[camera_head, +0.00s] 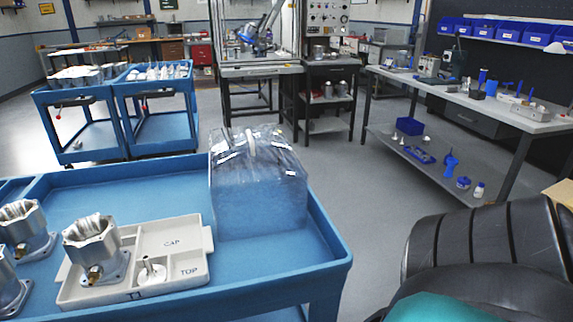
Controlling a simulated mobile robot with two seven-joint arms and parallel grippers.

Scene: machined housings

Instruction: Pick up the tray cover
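The tray cover (258,195) is a clear, box-shaped lid with sloping top sides and a small pale knob on top. It stands on the blue cart (335,262), at its far right corner. Behind the light grey tray (150,240), it stands apart from it. The tray holds a metal housing (92,245) in its left part and a small metal part with a pin (151,270) in a front compartment. Compartments read "CAP" and "TOP". Neither of my grippers shows in this view.
More metal housings (24,230) stand at the cart's left. A large black ribbed shape (485,250) fills the lower right. Two blue carts (150,112) stand behind. A workbench (480,108) stands at the right. Grey floor lies between.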

